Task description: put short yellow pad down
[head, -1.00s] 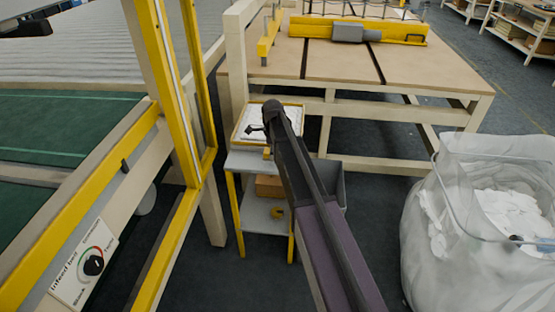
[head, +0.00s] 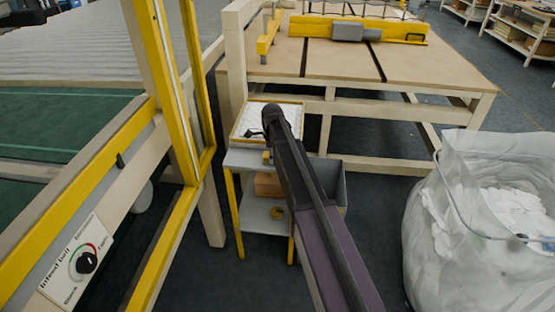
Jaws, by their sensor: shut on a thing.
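My arm reaches out over a small grey trolley (head: 246,160), and my gripper (head: 265,147) is mostly hidden behind my dark wrist. A small yellow piece, which looks like the short yellow pad (head: 266,157), shows just under the wrist at the trolley's top. My gripper is shut on it. The frames do not show whether the pad touches the top surface. A yellow-rimmed tray (head: 240,136) with white content lies at the back of the trolley top, beside my wrist.
The trolley's lower shelf (head: 262,228) holds a brown box (head: 268,185) and a yellow ring-like item (head: 277,213). A grey bin (head: 337,185) stands to its right. A yellow machine frame (head: 196,120) is close on the left. A large clear bag (head: 430,235) stands at right.

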